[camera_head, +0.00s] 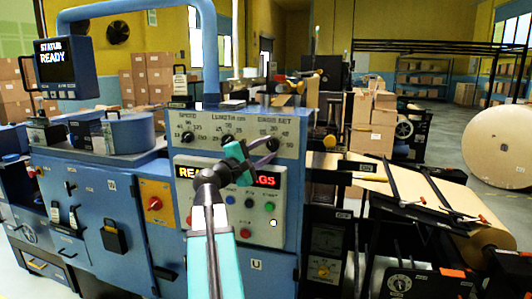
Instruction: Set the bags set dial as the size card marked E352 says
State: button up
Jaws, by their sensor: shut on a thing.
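The bags set dial (273,143) is the right one of three black dials on the blue machine's upper panel, under the label BAGS SET. Small numbers surround it; its pointer setting is too small and covered to read. My gripper (267,149) is at this dial, its fingers shut on the knob. My teal and grey arm reaches up from below and hides part of the panel. No card that I can read as E352 is in view; a small pale card (180,82) stands on the machine's top at left, its print unreadable.
The speed dial (187,137) and length dial (227,140) sit to the left. Below is a lit display (264,180), partly hidden by my arm, and a panel with coloured buttons (270,206). A paper roll (485,245) lies on the machine at right.

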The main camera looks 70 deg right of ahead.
jog(key=n+h, duration=0.1)
jog(key=n, duration=0.2)
jog(key=n+t+h+b, duration=0.1)
jog(key=n, duration=0.1)
jog(key=shift+s+f+n, duration=0.1)
jog(key=shift+f+n, duration=0.05)
jog(key=shift+n, duration=0.25)
jog(key=o, duration=1)
jog(key=shift+d, duration=0.1)
jog(key=shift+o, duration=0.2)
jog(key=shift+f, duration=0.15)
